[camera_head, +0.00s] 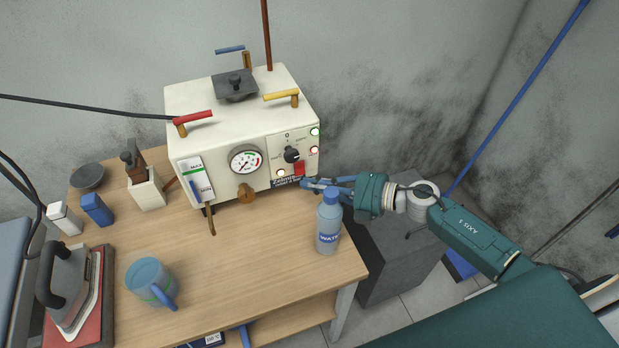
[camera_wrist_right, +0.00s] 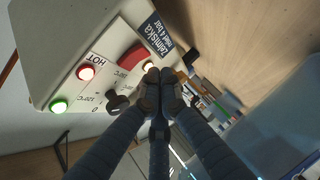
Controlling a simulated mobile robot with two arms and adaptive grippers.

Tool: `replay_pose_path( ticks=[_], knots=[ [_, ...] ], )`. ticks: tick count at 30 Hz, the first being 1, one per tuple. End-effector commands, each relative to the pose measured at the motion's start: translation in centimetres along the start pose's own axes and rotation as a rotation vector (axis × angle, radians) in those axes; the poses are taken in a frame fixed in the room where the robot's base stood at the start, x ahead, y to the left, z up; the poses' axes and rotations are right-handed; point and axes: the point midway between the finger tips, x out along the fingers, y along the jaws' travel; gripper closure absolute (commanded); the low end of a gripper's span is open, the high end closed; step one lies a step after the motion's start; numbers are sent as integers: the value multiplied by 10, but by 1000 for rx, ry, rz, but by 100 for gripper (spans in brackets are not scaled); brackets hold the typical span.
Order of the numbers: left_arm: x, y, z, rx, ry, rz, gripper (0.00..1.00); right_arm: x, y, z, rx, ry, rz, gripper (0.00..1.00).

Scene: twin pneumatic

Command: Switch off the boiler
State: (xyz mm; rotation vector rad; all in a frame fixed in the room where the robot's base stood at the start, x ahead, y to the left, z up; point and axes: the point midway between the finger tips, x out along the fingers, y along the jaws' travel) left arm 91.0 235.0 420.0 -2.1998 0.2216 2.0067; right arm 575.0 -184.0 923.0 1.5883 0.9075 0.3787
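The boiler (camera_head: 215,150) is a cream box at the back of the wooden table, with a pressure gauge (camera_head: 246,159), a black rotary knob (camera_head: 291,155) and a red switch (camera_head: 299,169) on its front. Green (camera_head: 315,132) and reddish (camera_head: 314,150) lamps glow on the panel. My right gripper (camera_head: 308,184) has its fingertips by the panel's lower right corner, near the red switch. In the right wrist view, the fingertips (camera_wrist_right: 161,84) are together and empty, beside the red switch (camera_wrist_right: 132,55) and a lit lamp (camera_wrist_right: 148,67); contact cannot be told. The knob (camera_wrist_right: 116,101) is close by. My left gripper is out of view.
A water bottle (camera_head: 328,228) stands just in front of my right gripper. A blue mug (camera_head: 150,283), an iron (camera_head: 69,290) and small containers (camera_head: 97,210) are on the left. The table (camera_head: 230,265) is clear in the middle. A grey block (camera_head: 385,255) stands at right.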

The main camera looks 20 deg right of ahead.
Motion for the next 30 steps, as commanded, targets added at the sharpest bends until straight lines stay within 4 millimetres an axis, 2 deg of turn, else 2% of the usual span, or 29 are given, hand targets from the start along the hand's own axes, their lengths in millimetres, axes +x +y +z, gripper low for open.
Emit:
replay_pose_path(
  ticks=[6,19,23,27,30],
  knots=[
    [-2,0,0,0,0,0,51,12,0,11,0,2,0,100],
    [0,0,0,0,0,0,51,14,-2,13,-2,2,2,100],
    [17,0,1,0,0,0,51,17,-9,16,-23,3,24,100],
    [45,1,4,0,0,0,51,22,-15,21,-69,3,71,100],
    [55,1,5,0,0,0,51,23,-11,22,-102,3,103,100]
  ],
)
